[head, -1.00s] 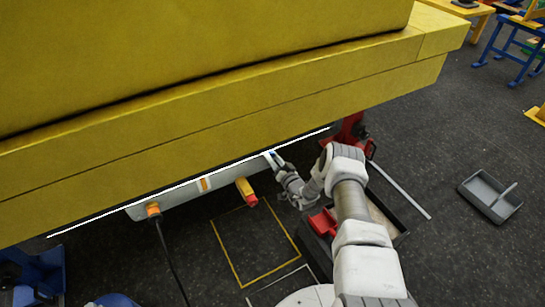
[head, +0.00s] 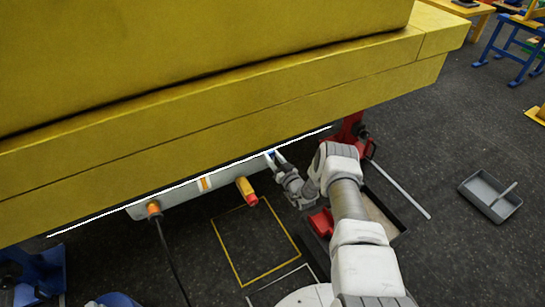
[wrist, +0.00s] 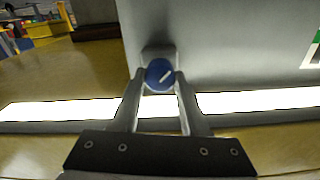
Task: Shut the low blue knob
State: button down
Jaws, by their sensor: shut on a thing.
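The low blue knob (wrist: 158,74) is a small round blue knob with a white line slanting up to the right. It sits on a grey block on the grey panel in the wrist view. My gripper (wrist: 159,88) has its two fingers on either side of the knob, closed against it. In the head view my gripper (head: 275,159) reaches up to the right end of the grey panel (head: 222,185) under the yellow boom. Only a small bit of blue shows there between the fingers.
The yellow boom (head: 250,95) overhangs the panel closely. A yellow-and-red connector (head: 246,190) and an orange plug with a black cable (head: 153,209) hang to the left. A red stand (head: 350,130) and a dark tray with a red item (head: 322,222) are near my arm.

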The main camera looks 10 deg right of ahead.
jog(key=shift+c, duration=2.1)
grip_release()
jog(key=shift+s, duration=0.1)
jog(key=p+v, duration=0.4)
jog(key=v, duration=1.3)
jog(key=shift+p, duration=0.3)
jog(key=shift+s+d, duration=0.1)
